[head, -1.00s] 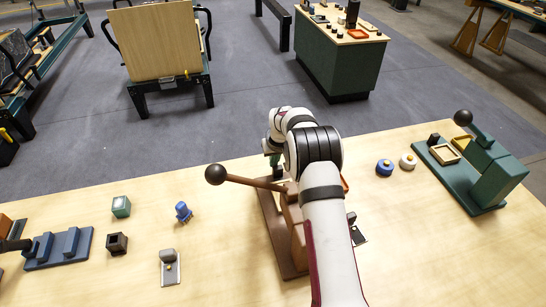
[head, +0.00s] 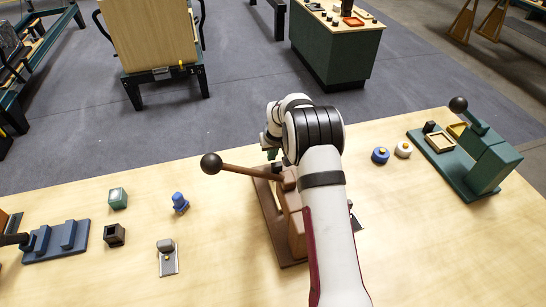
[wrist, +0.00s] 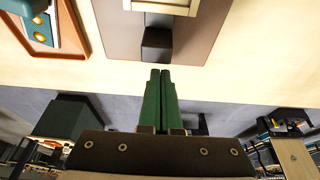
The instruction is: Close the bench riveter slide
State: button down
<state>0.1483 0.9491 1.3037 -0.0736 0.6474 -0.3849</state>
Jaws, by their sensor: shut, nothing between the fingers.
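The brown machine (head: 297,232) with a ball-ended lever (head: 211,164) stands mid-table in the head view; I take it for the bench riveter. My arm hides much of it. In the wrist view its brown base plate (wrist: 118,22) carries a dark block (wrist: 157,45) in front of a pale slide (wrist: 163,5), cut off by the top edge. My gripper (wrist: 159,72) is shut and empty, its green fingertips pointing at the dark block with a small gap in the picture. In the head view only a bit of green finger shows. How far the slide is out cannot be told.
A green lever machine (head: 480,160) stands at the right, with blue and white round pieces (head: 380,155) beside it. Left are a green cube (head: 118,198), a dark cube (head: 114,235), a blue piece (head: 180,203), a metal bracket (head: 167,258) and a blue fixture (head: 58,240). An orange-brown tray (wrist: 68,45) lies beside the riveter.

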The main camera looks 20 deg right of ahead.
aim_at(277, 164)
jog(key=w, duration=0.2)
jog(key=shift+w+r, duration=0.2)
jog(key=shift+w, duration=0.2)
jog(key=v, duration=0.9)
jog(key=c, duration=1.4)
grip_release()
jog(key=shift+s+r, duration=0.2)
jog(key=shift+o, duration=1)
jog(key=shift+d+r+m, duration=0.1)
jog(key=shift+r+m, duration=0.2)
jog(key=shift+m, duration=0.8)
jog(key=shift+o, duration=1.2)
jog(key=m+g, duration=0.1)
jog(key=m, duration=0.2)
jog(key=r+m, duration=0.1)
jog(key=m, duration=0.2)
jog(key=s+r+m+g, duration=0.1)
jog(key=m, duration=0.2)
jog(key=shift+d+r+g, duration=0.2)
jog(key=shift+d+g, duration=0.1)
jog(key=f+m, duration=0.2)
jog(key=f, duration=0.2)
jog(key=s+f+m, duration=0.1)
jog(key=f+m, duration=0.1)
jog(key=f, duration=0.3)
jog(key=f+m+g, duration=0.1)
jog(key=f+m, duration=0.1)
jog(key=f, duration=0.3)
jog(key=shift+s+m, duration=0.2)
jog(key=shift+m, duration=0.2)
